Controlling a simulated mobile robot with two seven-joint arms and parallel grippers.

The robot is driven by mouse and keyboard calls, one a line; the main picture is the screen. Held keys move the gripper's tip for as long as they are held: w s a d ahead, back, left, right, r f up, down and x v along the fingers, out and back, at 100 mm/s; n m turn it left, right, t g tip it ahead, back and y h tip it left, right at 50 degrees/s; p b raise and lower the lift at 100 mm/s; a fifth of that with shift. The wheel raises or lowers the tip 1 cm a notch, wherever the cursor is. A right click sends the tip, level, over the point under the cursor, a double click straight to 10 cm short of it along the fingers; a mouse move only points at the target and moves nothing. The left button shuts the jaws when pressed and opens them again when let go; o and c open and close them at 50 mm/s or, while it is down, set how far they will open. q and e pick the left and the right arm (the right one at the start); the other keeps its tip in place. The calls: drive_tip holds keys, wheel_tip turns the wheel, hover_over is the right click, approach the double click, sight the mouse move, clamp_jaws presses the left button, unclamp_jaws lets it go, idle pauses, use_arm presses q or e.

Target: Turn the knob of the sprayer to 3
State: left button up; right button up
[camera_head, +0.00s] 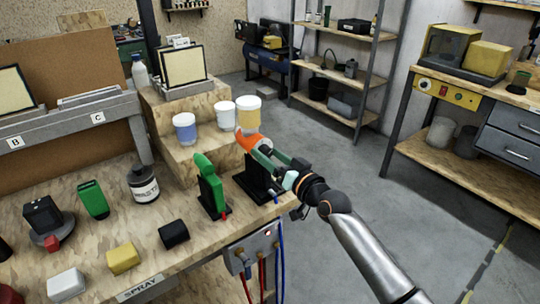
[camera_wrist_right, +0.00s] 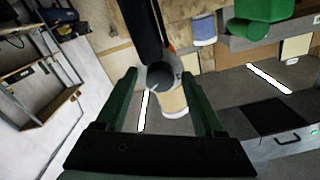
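An orange-nosed sprayer (camera_head: 246,142) sits in a black stand (camera_head: 257,187) at the right end of the bench. My right gripper (camera_head: 266,153) is at its rear end, coming in from the right. In the right wrist view a round grey knob (camera_wrist_right: 160,74) lies between my two green fingers (camera_wrist_right: 160,80), at the end of a dark body. The fingers are apart, with a visible gap on each side of the knob. Any number on the knob is too small to read. A green sprayer (camera_head: 209,184) stands in another black stand to the left. My left gripper is not in view.
A tan cup (camera_head: 248,118), a white cup (camera_head: 225,115) and a blue cup (camera_head: 185,130) stand on the wooden step behind. A control box with hoses (camera_head: 252,248) hangs on the bench front.

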drive_tip(key=shift+s+d, duration=0.35)
drive_tip(key=shift+s, duration=0.05)
drive_tip(key=v, duration=1.1)
drive_tip(key=shift+s+p, duration=0.2)
drive_tip(key=shift+p, duration=0.15)
drive_tip(key=shift+d, duration=0.1)
drive_tip(key=s+d+f+g+h+p, duration=0.2)
drive_tip(key=s+d+f+h, duration=0.2)
drive_tip(key=s+f, duration=0.9)
drive_tip(key=s+d+f+g+h+p, duration=0.3)
drive_tip(key=s+d+f+h, duration=0.1)
drive_tip(key=s+f, duration=0.8)
drive_tip(key=shift+s+d+f+m+p, duration=0.4)
drive_tip(key=shift+s+d, duration=0.25)
drive_tip(key=shift+s, duration=0.25)
